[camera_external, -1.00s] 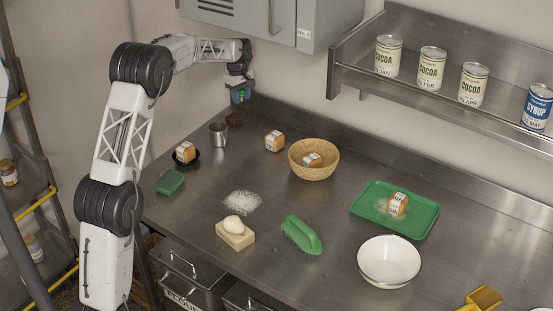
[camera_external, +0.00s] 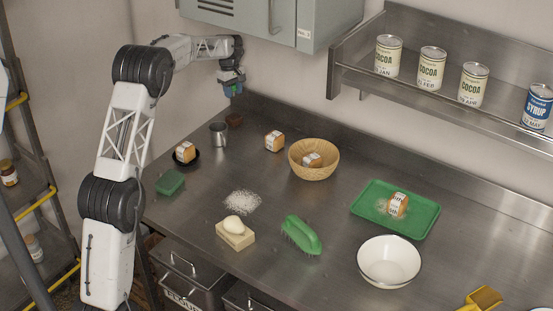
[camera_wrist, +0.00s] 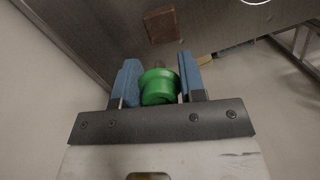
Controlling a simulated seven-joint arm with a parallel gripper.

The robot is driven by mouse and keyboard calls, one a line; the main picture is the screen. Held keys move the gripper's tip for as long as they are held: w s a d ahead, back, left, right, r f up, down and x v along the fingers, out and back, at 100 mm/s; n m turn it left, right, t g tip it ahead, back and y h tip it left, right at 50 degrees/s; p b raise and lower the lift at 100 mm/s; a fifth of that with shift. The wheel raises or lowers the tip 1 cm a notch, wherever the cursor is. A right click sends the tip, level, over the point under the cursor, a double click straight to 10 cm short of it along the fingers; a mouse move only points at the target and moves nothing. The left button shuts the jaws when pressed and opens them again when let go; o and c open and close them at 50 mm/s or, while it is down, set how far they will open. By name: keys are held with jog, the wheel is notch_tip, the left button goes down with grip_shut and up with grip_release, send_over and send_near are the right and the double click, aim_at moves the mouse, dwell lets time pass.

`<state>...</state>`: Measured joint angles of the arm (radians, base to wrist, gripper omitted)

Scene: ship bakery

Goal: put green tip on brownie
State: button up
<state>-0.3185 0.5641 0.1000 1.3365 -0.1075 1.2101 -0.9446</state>
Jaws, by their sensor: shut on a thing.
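My gripper (camera_external: 231,91) is at the back left of the counter, raised above it. In the wrist view, its two blue fingers (camera_wrist: 160,83) are shut on the green tip (camera_wrist: 158,88), which sits between them. In the external view the tip is mostly hidden by the fingers. The brownie (camera_external: 234,121) is a small dark brown block lying on the counter near the back wall, below my gripper. It also shows in the wrist view (camera_wrist: 161,25), ahead of the fingers and apart from the tip.
A metal cup (camera_external: 219,134) stands close to the brownie. A wrapped loaf (camera_external: 274,141) and a wicker basket (camera_external: 329,173) are to the right. A grey cabinet (camera_external: 270,22) hangs above. The back wall is close behind my gripper.

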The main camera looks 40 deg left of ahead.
send_over(235, 117)
jog(key=shift+a+f, duration=0.2)
jog(key=shift+f, duration=1.85)
jog(key=shift+f, duration=0.1)
jog(key=shift+f, duration=2.4)
jog(key=shift+f, duration=0.2)
jog(key=o, duration=0.9)
jog(key=shift+r, duration=0.2)
jog(key=r, duration=0.4)
jog(key=a+r, duration=0.1)
jog(key=r, duration=0.7)
jog(key=shift+w+a, duration=0.2)
jog(key=shift+a, duration=0.1)
